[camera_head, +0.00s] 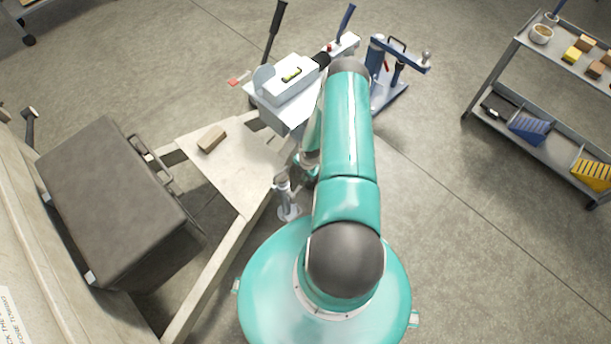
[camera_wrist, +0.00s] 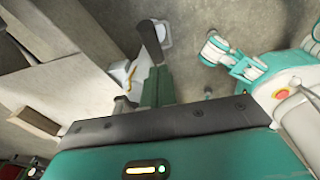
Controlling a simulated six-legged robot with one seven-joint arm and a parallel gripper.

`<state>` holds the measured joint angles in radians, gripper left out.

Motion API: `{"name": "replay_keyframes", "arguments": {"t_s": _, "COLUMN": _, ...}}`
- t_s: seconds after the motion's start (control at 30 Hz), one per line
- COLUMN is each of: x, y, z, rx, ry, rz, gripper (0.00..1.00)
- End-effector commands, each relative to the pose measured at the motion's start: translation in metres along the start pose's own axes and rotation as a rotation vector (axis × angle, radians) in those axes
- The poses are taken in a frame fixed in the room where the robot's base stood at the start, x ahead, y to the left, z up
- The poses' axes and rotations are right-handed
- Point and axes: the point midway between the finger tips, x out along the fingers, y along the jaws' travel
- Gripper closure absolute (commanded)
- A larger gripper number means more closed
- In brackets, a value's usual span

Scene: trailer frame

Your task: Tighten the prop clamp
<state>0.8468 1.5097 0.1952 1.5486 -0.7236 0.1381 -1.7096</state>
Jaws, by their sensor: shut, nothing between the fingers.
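The prop (camera_head: 288,207) is a pale metal post on a round foot, beside the trailer frame's tongue in the head view. Its upper part, with the clamp (camera_head: 282,184), is partly hidden by my arm. In the wrist view a pale metal part with a small orange piece (camera_wrist: 133,74), probably part of the prop, shows just left of my fingers. My gripper (camera_wrist: 151,42) is shut and empty, its dark fingers pointing up in that view beside this part. I cannot tell whether they touch it. In the head view my arm largely hides the gripper.
The trailer frame's pale deck (camera_head: 235,170) carries a small wooden block (camera_head: 211,139). A large dark box (camera_head: 110,205) stands at left. A coupling unit with a bubble level (camera_head: 291,75) and a blue stand (camera_head: 390,85) lie ahead. A shelf cart (camera_head: 510,75) is at right; the floor between is clear.

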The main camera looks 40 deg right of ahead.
Motion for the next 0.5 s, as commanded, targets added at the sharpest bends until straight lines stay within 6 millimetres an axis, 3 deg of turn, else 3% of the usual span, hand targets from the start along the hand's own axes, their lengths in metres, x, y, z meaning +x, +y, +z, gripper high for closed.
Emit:
{"name": "replay_keyframes", "arguments": {"t_s": 0.2, "x": 0.0148, "y": 0.0028, "z": 0.0088, "rx": 0.001, "ry": 0.001, "rz": 0.0, "gripper": 1.0}}
{"name": "replay_keyframes", "arguments": {"t_s": 0.5, "x": 0.0156, "y": 0.0029, "z": 0.0096, "rx": 0.0, "ry": 0.001, "rz": 0.0, "gripper": 1.0}}
